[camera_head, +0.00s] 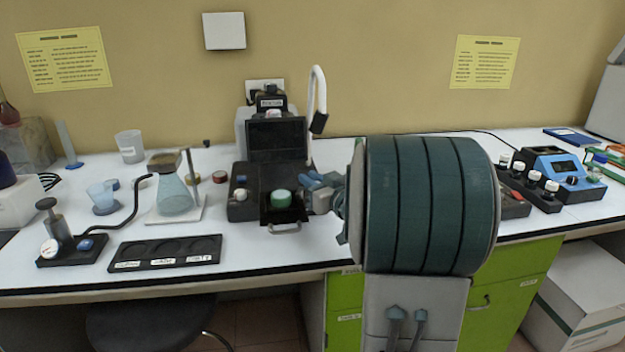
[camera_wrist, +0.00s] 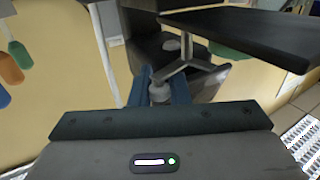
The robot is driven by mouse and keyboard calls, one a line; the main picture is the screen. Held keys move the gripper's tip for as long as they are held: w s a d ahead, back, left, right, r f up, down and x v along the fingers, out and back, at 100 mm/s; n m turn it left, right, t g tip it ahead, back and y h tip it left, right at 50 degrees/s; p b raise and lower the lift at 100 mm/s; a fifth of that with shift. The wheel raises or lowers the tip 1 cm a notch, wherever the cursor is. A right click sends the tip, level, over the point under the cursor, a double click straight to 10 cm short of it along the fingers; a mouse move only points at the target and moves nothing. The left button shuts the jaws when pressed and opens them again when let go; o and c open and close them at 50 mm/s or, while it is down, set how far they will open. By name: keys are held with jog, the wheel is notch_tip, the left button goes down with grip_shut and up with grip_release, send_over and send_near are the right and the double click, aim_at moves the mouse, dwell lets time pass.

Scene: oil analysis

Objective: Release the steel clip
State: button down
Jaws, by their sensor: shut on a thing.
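The steel clip (camera_wrist: 183,65) shows in the wrist view as a grey Y-shaped metal piece with a rounded lower end. My gripper (camera_wrist: 159,92) has its blue fingers on either side of that lower end and is shut on it. The clip's arms reach up to a black device with a dark raised plate. In the head view my gripper (camera_head: 318,182) is at the right side of the black device (camera_head: 243,205), whose lid (camera_head: 277,139) stands open. A green round cap (camera_head: 282,199) sits in it. The clip is not clearly visible in the head view.
My arm covers the bench right of the device. A flask (camera_head: 174,195) stands on a white plate to the left, with a black labelled tray (camera_head: 165,255) in front. A white curved hook-like arm (camera_head: 318,90) rises behind the device. A blue instrument (camera_head: 566,172) stands at right.

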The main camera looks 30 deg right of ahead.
jog(key=c, duration=1.4)
grip_release()
jog(key=s, duration=0.4)
jog(key=s+d, duration=0.1)
jog(key=s, duration=0.4)
jog(key=s+d, duration=0.1)
jog(key=s, duration=0.3)
jog(key=shift+s+d, duration=0.25)
jog(key=shift+s, duration=0.1)
